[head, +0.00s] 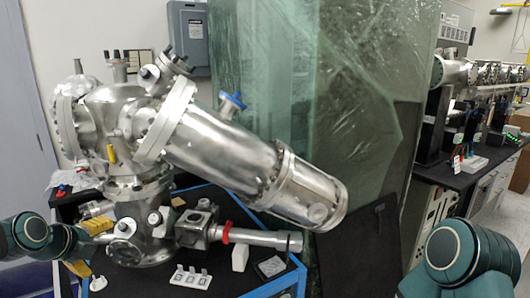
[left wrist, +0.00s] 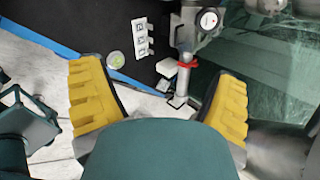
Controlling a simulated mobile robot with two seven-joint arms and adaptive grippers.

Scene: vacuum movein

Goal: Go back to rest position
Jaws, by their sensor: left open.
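My left gripper (head: 88,246) shows at the lower left of the head view, with its yellow fingers spread apart. It looks in front of the chamber's lower left side. In the left wrist view the open left gripper (left wrist: 162,100) has nothing between its fingers; pale floor and the table's edge show beyond. My right arm shows as a teal joint at the lower right of the head view; its gripper is not seen.
A large steel vacuum chamber (head: 220,150) stands on a black table (head: 225,283) with blue edges. A red-ringed tube (head: 260,238), a white block (head: 240,257) and a white holder (head: 190,278) are at its front. A plastic-wrapped panel (head: 370,90) stands behind.

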